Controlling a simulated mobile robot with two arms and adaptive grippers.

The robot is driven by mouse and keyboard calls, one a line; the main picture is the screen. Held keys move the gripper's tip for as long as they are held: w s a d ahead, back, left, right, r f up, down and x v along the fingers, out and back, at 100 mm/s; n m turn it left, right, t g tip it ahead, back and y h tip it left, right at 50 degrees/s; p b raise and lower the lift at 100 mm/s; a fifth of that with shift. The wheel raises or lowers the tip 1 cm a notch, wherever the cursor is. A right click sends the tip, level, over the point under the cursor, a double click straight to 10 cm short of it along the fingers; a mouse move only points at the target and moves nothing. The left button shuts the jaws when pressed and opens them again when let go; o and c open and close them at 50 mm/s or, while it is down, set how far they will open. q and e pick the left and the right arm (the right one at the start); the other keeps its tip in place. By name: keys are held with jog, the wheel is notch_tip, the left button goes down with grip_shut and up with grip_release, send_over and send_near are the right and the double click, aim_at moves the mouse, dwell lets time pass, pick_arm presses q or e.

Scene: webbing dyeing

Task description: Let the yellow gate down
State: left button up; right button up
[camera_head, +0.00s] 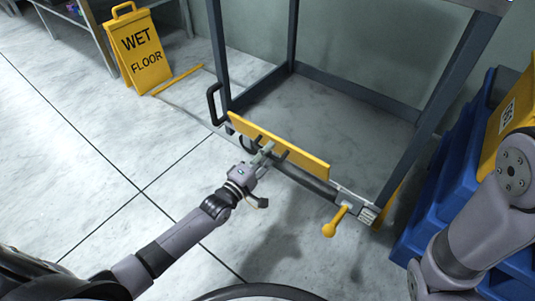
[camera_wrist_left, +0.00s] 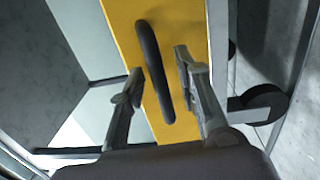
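The yellow gate (camera_head: 300,158) is a flat yellow board low across the near side of a grey metal frame. In the left wrist view the gate (camera_wrist_left: 128,18) fills the upper middle, with a dark bar handle (camera_wrist_left: 152,62) on its face. My left gripper (camera_head: 276,151) is at the gate's near face. In the left wrist view its two fingers (camera_wrist_left: 160,66) are apart, one on each side of the handle. A gap shows beside the handle; contact is not clear. My right arm is at the right edge, but its gripper is out of view.
A yellow knobbed lever (camera_head: 341,217) sticks out at the frame's near right corner. The grey frame (camera_head: 292,35) stands around the gate. Blue pallets (camera_head: 445,185) are at right. A wet floor sign (camera_head: 139,48) stands at upper left. The floor at left is clear.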

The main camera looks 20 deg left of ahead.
pick_arm(q)
grip_shut()
dwell(0.7)
